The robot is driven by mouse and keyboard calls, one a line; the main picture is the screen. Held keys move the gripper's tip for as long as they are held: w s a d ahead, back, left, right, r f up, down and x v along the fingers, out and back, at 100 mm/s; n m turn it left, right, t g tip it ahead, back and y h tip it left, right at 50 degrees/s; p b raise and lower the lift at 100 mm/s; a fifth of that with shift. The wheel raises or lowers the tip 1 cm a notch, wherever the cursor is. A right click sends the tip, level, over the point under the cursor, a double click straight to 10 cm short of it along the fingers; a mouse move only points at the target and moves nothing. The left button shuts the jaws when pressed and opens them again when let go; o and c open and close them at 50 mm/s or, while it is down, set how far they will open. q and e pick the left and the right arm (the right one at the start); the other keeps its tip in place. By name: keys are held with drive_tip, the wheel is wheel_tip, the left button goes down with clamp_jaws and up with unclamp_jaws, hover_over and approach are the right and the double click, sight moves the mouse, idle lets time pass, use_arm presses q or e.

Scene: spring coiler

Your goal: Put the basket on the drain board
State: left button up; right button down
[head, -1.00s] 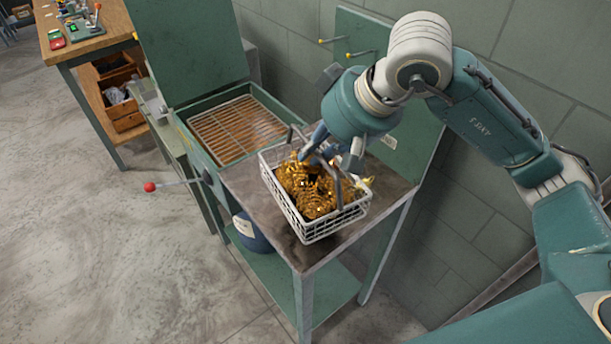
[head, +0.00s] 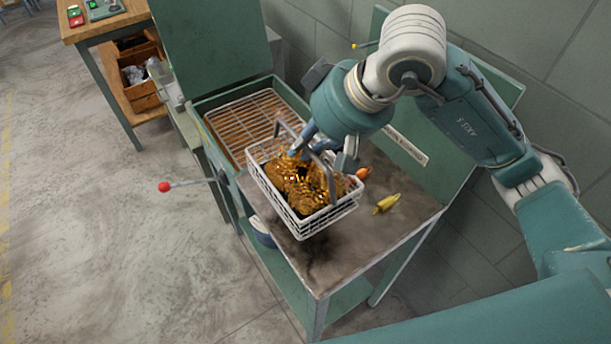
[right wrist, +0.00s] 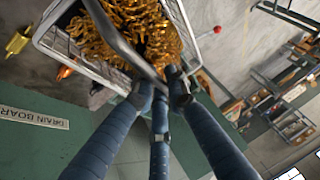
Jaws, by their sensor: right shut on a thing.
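The white wire basket (head: 318,218), full of golden-brown coiled pieces, shows in the head view over the left part of the brown bench top (head: 370,240), beside the wire rack. A label behind that top reads DRAIN BOARD in the right wrist view (right wrist: 34,117). My right gripper (head: 322,152) is shut on the basket's grey handle. In the right wrist view its fingers (right wrist: 165,88) meet at the handle bar, and the basket (right wrist: 85,62) hangs beyond them. I cannot tell whether its bottom touches the top. My left gripper is not in view.
A wire rack (head: 262,118) sits in a green tank left of the basket. A yellow piece (head: 387,203) and an orange one (head: 363,173) lie on the bench top. A red-knobbed lever (head: 165,187) sticks out left. The top's front right is clear.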

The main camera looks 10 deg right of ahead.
sight(304, 168)
wheel_tip(304, 168, down, 6)
drive_tip(key=shift+f+p, duration=0.1)
drive_tip(key=shift+p, duration=0.3)
wheel_tip(304, 168, down, 3)
drive_tip(key=shift+r+p, duration=0.1)
drive_tip(key=shift+p, duration=0.2)
drive_tip(key=shift+f, duration=0.35)
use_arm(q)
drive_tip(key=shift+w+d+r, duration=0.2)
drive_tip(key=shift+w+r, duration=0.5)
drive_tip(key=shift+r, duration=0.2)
use_arm(e)
drive_tip(key=shift+w, duration=0.1)
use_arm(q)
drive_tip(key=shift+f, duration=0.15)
use_arm(e)
drive_tip(key=shift+f, duration=0.15)
drive_tip(key=c, duration=1.7)
unclamp_jaws()
drive_tip(key=shift+c, duration=0.2)
